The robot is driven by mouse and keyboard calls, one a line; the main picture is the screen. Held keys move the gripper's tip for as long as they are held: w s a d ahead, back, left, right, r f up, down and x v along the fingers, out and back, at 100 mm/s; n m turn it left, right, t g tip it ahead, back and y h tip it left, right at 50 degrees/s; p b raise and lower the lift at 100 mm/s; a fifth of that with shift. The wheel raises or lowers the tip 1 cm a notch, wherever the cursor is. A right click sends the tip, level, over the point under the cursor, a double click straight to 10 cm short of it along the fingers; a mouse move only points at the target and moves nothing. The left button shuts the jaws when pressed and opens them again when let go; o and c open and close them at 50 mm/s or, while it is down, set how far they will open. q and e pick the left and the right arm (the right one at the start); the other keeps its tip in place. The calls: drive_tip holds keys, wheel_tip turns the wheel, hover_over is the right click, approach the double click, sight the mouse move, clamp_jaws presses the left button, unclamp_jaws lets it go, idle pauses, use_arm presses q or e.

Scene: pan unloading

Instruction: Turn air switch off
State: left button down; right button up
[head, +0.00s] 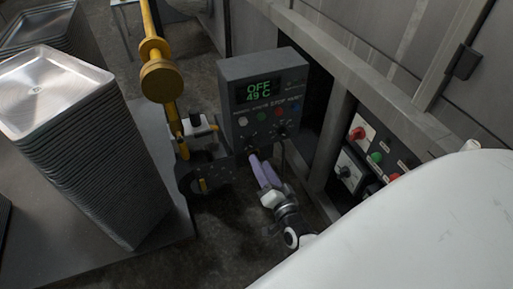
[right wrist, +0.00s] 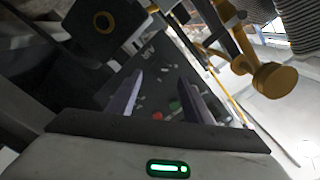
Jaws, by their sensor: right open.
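A dark grey control box (head: 265,95) has a green display (head: 259,91) reading OFF and 49 C. Below the display are a row of coloured buttons and small dark switches, including one at the lower right (head: 281,130). I cannot read which one is the air switch in the head view. In the right wrist view, lettering like "AIR" (right wrist: 149,50) shows on the dark panel. My right gripper (head: 259,161) is open with its purple fingers pointing up at the box's lower edge. It also shows in the right wrist view (right wrist: 160,96), with nothing visibly held. My left gripper is out of view.
A tall stack of metal trays (head: 90,130) stands on a table at the left. A yellow post (head: 152,45) rises beside the box. A second panel (head: 375,155) with red and green buttons is at the right. A large white surface fills the lower right.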

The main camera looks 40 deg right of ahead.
drive_tip(key=shift+v, duration=1.5)
